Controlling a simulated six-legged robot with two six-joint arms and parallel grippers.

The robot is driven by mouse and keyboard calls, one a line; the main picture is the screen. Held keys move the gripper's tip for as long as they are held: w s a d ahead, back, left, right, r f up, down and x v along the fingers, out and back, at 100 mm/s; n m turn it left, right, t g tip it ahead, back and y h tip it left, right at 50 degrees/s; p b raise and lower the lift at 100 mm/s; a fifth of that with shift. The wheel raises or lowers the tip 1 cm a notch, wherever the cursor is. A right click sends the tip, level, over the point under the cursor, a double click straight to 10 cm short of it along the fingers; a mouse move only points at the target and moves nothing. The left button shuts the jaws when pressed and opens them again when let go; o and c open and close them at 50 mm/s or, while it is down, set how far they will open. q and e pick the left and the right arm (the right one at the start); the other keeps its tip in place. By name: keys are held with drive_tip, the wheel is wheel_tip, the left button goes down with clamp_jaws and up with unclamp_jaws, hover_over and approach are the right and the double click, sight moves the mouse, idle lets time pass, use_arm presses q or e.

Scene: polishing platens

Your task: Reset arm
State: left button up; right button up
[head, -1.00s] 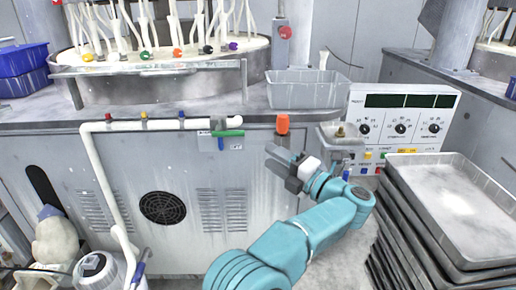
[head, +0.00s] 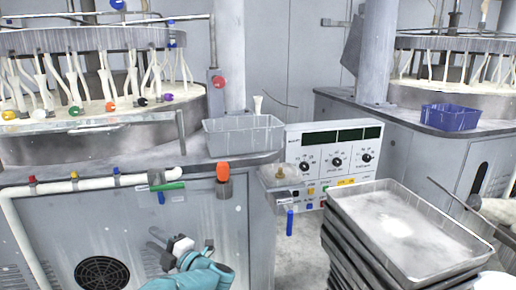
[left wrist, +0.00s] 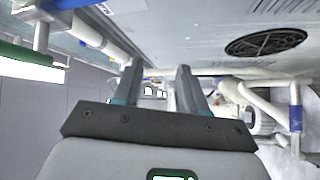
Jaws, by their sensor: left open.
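My left gripper (head: 154,241) is at the lower left of the head view, in front of the grey cabinet (head: 120,222). My teal arm shows at the bottom edge. In the left wrist view my left gripper (left wrist: 158,78) has its two dark fingers apart with nothing between them. The black round vent (left wrist: 265,43) shows beyond the fingers at upper right.
A stack of grey trays (head: 400,228) stands at lower right. The control panel (head: 333,160) and a clear bin (head: 243,135) are behind it. An orange knob (head: 223,172), green handle (head: 168,186) and white pipe (head: 100,184) are near my gripper. A blue basket (head: 450,117) sits farther right.

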use_arm(q)
drive_tip(key=s+a+f+m+t+h, duration=0.1)
drive_tip(key=s+f+m+h, duration=0.1)
drive_tip(key=f+m+h, duration=0.6)
drive_tip(key=s+f+m+t+h, duration=0.2)
drive_tip(key=s+f+m, duration=0.15)
drive_tip(key=f, duration=0.85)
drive_tip(key=s+d+f+m+g+h, duration=0.3)
drive_tip(key=s+d+f+m+h, duration=0.15)
drive_tip(key=s+f, duration=0.35)
drive_tip(key=s+d+f+m+g+h, duration=0.35)
drive_tip(key=s+d+f, duration=0.2)
drive_tip(key=s, duration=0.45)
drive_tip(key=s+d+m+g+h, duration=0.2)
drive_tip(key=s+d+m+g, duration=0.15)
drive_tip(key=s, duration=0.45)
drive_tip(key=s+d+m+g+h, duration=0.1)
drive_tip(key=s+d+m+g, duration=0.1)
drive_tip(key=s+d, duration=0.35)
drive_tip(key=d+p+v, duration=0.1)
drive_tip(key=p+v, duration=0.8)
drive_tip(key=s+d+r+p+v, duration=0.1)
drive_tip(key=d+p+v, duration=0.1)
drive_tip(key=p+v, duration=0.7)
drive_tip(key=shift+d+r+p, duration=0.25)
drive_tip(key=shift+d+p, duration=0.05)
drive_tip(key=shift+p, duration=0.25)
drive_tip(key=shift+s+a, duration=0.1)
drive_tip(key=shift+s, duration=0.05)
